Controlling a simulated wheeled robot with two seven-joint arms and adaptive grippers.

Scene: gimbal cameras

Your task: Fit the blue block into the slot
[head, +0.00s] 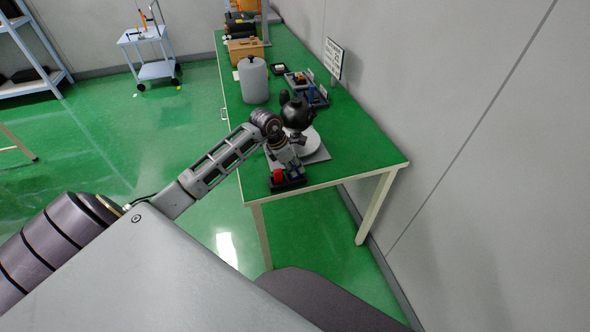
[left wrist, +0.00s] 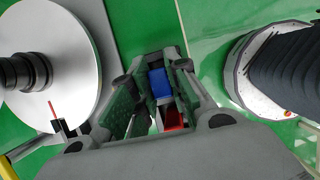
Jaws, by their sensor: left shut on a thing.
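My left gripper (head: 287,166) reaches down over the near end of the green table in the head view. In the left wrist view, the left gripper (left wrist: 154,74) is shut on the blue block (left wrist: 160,84), which sits between its fingers. The blue block cannot be made out in the head view. A red piece (head: 278,175) stands in a small dark holder (head: 290,184) just below the gripper, and the red piece also shows beside the blue block in the wrist view (left wrist: 173,117). I cannot make out the slot clearly. My right gripper is not in view.
A white round disc (head: 311,144) with a black rounded object (head: 296,113) lies close beside the gripper. The near right table corner is clear; a wall runs along the right.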

